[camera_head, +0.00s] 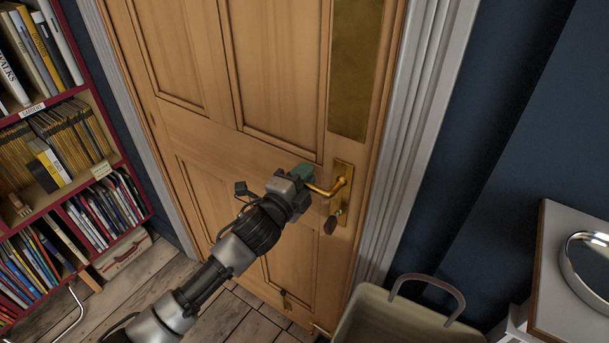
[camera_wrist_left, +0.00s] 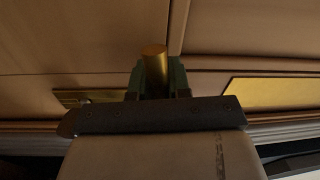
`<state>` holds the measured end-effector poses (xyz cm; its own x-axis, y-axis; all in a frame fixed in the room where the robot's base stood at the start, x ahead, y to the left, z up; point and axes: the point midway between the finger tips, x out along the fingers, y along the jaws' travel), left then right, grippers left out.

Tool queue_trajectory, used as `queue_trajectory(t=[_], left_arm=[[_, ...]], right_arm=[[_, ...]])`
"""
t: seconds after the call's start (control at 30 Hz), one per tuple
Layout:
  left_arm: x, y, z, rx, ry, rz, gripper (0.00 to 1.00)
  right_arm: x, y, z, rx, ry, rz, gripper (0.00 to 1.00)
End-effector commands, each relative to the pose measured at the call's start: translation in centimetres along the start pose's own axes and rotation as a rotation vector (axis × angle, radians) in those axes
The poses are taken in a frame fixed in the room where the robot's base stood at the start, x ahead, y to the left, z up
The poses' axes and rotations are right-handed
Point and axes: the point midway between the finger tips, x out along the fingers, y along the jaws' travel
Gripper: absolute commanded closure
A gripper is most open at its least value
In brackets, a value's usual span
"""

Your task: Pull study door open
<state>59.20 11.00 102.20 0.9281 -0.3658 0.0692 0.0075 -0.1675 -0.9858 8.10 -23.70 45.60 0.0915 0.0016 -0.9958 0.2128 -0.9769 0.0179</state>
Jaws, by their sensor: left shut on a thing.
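The wooden study door (camera_head: 275,65) stands in its white frame (camera_head: 421,80) and appears closed. Its brass lever handle (camera_head: 329,189) sits on a brass plate at the door's right side, with a key or tag hanging below. My left gripper (camera_head: 304,173) is at the free end of the handle, shut on it. In the left wrist view the handle's round brass end (camera_wrist_left: 154,66) shows between the two greenish fingers of my left gripper (camera_wrist_left: 160,80). My right gripper is in neither view.
A red bookshelf (camera_head: 118,155) packed with books stands left of the door. A beige bin with a looped handle (camera_head: 385,318) stands at the lower right, close to the door frame. A white-topped table (camera_head: 565,225) with a round mirror is at the far right. Wooden floor (camera_head: 145,272) shows at the lower left.

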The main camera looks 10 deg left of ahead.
Motion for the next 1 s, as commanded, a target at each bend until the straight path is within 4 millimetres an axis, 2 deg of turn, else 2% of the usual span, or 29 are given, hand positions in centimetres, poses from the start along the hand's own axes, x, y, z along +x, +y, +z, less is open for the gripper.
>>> queue_trajectory(t=[0.27,1.0], left_arm=[[0.0,0.6,0.1,-0.09,-0.005,-0.003,1.0],[-0.2,4.0,-0.5,-0.597,-0.041,-0.004,1.0]], right_arm=[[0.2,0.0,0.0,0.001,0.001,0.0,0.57],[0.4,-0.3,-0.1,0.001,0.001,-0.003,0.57]])
